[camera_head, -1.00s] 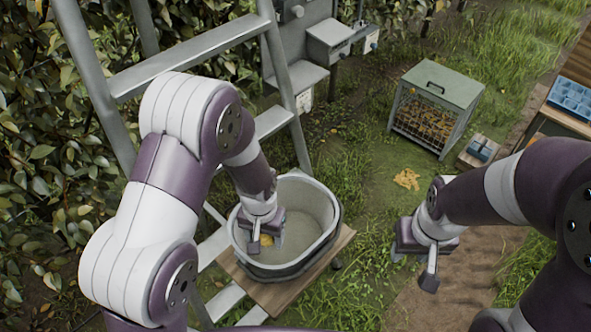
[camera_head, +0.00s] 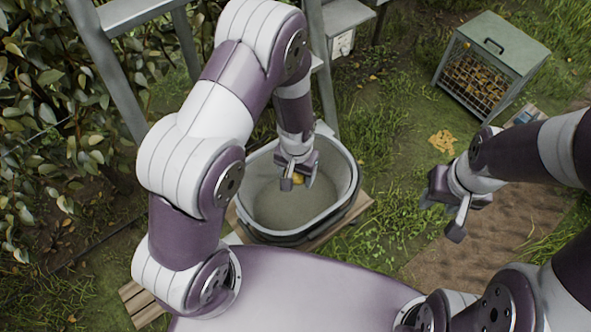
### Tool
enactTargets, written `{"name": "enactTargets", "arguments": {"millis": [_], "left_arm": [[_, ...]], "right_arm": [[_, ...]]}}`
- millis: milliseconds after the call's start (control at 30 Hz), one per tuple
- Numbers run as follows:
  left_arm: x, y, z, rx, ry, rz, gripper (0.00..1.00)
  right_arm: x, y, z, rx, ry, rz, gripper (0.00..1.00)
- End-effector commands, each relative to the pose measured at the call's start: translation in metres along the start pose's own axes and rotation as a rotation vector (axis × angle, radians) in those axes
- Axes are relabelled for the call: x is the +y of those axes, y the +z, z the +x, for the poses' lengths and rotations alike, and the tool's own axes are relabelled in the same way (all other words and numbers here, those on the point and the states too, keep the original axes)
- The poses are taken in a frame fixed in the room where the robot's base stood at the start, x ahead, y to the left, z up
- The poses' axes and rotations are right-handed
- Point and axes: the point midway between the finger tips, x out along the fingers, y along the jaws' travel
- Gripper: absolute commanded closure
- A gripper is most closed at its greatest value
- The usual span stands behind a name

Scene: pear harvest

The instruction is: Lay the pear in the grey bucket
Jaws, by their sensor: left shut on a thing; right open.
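The grey bucket (camera_head: 256,224) is an open oval tub standing on a wooden board. My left gripper (camera_head: 298,184) is over the bucket's opening, right of its middle, pointing down. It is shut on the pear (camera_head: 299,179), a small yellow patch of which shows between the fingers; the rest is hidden. I cannot tell whether the pear touches the bucket floor. The visible floor of the bucket is bare. My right gripper (camera_head: 440,210) is open and empty, to the right of the bucket and apart from it.
The wooden board (camera_head: 345,217) under the bucket sits by a grey ladder (camera_head: 105,70) at the left. A wire-sided crate (camera_head: 485,75) with a green lid stands at the back right. Yellow scraps (camera_head: 443,141) lie on the grass. Dense leaves fill the left side.

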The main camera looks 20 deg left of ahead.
Motion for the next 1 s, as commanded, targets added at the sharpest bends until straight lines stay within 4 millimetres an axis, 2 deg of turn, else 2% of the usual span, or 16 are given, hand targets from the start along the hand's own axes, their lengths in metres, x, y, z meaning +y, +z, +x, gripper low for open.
{"name": "enactTargets", "arguments": {"millis": [33,700,1000], "left_arm": [[0.0,0.0,0.013,-0.001,0.0,0.0,0.69],[0.0,0.001,0.104,-0.002,0.0,0.0,0.69],[0.0,0.001,0.136,-0.002,0.0,0.0,0.69]], "right_arm": [[0.0,0.001,0.011,0.0,0.0,0.0,0.57],[0.0,0.01,0.081,0.0,0.0,0.0,0.57],[0.0,0.012,0.104,0.0,0.0,0.0,0.57]]}}
